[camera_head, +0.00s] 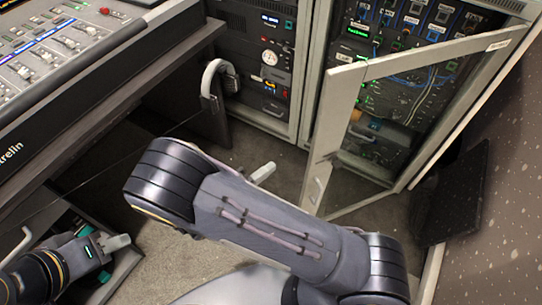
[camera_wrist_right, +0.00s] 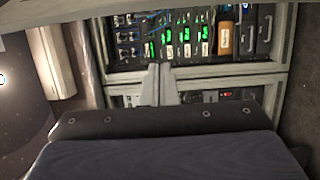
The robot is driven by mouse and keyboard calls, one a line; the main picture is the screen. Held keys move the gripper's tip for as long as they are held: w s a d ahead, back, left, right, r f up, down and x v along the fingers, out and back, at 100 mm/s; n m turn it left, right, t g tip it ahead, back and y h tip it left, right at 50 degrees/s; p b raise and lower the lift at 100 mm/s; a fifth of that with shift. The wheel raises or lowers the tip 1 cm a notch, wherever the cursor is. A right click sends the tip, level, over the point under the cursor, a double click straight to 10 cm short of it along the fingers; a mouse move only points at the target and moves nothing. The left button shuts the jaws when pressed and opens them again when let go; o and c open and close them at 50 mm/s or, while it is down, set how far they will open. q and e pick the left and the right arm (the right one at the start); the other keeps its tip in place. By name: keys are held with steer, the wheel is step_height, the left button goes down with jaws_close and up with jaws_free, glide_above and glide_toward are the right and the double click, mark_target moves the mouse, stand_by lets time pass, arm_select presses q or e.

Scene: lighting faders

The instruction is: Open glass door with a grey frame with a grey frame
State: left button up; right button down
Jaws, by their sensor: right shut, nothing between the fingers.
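The glass door with a grey frame (camera_head: 349,91) stands partly open in the head view, swung out from the equipment rack at the right. Its pale handle (camera_head: 314,190) is on the lower part of the near upright. My right arm crosses the middle foreground and hides part of the floor. In the right wrist view my right gripper (camera_wrist_right: 160,82) is shut and empty, its fingers together in front of the rack. I cannot tell from this view whether it touches anything. My left gripper (camera_head: 112,243) is low at the left, away from the door; its jaw opening is unclear.
The rack (camera_head: 433,31) holds units with green lights and blue cables. Another rack (camera_head: 262,55) stands left of it. A mixing desk (camera_head: 60,50) fills the upper left. A dark flat panel (camera_head: 462,195) is right of the door. Grey carpet lies between.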

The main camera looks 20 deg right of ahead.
arm_select(q)
steer(key=shift+f+b, duration=0.3)
steer(key=shift+f, duration=0.05)
arm_select(e)
steer(key=d, duration=0.9)
steer(key=shift+s, duration=0.25)
steer(key=shift+f, duration=0.1)
